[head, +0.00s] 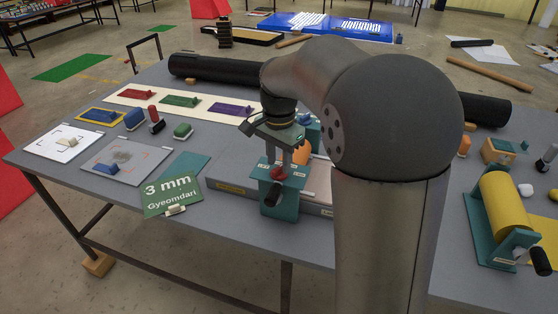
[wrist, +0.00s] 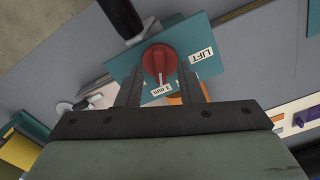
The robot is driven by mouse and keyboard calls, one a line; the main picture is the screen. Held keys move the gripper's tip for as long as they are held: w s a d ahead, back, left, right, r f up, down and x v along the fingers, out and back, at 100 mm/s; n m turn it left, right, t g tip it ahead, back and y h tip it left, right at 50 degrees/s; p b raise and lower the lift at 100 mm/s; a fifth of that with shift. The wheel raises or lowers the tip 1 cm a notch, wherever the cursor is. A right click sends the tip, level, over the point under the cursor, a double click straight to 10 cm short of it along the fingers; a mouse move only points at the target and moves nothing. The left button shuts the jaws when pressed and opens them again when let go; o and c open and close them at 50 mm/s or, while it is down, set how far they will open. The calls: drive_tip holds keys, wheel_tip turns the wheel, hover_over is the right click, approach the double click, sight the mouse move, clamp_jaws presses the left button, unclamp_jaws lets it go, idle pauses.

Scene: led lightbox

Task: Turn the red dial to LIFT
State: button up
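The red dial (wrist: 160,60) sits on a teal plate (wrist: 120,68) in the wrist view. My gripper (wrist: 160,77) is open, one finger on each side of the dial; contact cannot be told. In the head view my gripper (head: 285,155) points down over the red dial (head: 278,174) on its teal block (head: 281,203).
Stamps and coloured plates lie farther left. A yellow roller (head: 508,210) stands at the right, and a black tube (head: 215,68) lies behind.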

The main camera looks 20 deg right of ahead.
drive_tip(key=shift+f, duration=0.55)
clamp_jaws()
